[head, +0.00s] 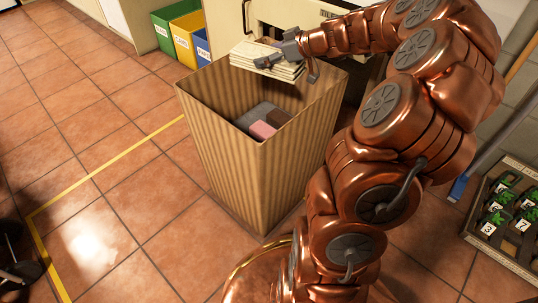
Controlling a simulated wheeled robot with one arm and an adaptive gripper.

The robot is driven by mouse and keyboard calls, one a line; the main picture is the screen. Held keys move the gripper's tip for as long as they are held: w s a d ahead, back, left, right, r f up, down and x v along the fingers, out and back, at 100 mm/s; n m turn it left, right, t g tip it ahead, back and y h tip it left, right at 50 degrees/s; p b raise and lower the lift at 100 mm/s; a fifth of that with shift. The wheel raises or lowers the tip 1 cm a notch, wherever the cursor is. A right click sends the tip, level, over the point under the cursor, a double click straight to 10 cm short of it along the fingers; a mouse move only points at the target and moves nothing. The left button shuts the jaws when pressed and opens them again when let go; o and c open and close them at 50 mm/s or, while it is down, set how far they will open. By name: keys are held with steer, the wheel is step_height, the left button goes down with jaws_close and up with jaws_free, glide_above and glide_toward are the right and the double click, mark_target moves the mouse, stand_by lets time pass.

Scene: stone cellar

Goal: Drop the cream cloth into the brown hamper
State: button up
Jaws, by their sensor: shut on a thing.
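The brown hamper (232,160) stands open on the tiled floor in the middle of the head view. It is tall, square and ribbed. My gripper (286,62) is above the far part of its opening and is shut on the cream cloth (258,57). The cloth looks folded in layers and is held near the rim's height or above it; the exact gap is hard to tell. Inside the hamper lie a grey cloth (253,114), a pink one (262,130) and a dark brown one (279,119).
Green (163,36), yellow (180,40) and blue (203,50) bins stand behind the hamper. A cream cabinet (228,22) is at the back. A crate (506,250) with numbered items is at the lower right. The floor left of the hamper is clear, with a yellow line (110,165).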

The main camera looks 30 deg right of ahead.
steer(key=shift+f, duration=2.05)
steer(key=o, duration=1.2)
step_height(320, 180, up, 9)
steer(key=shift+r, duration=0.5)
steer(key=shift+a+r, duration=0.1)
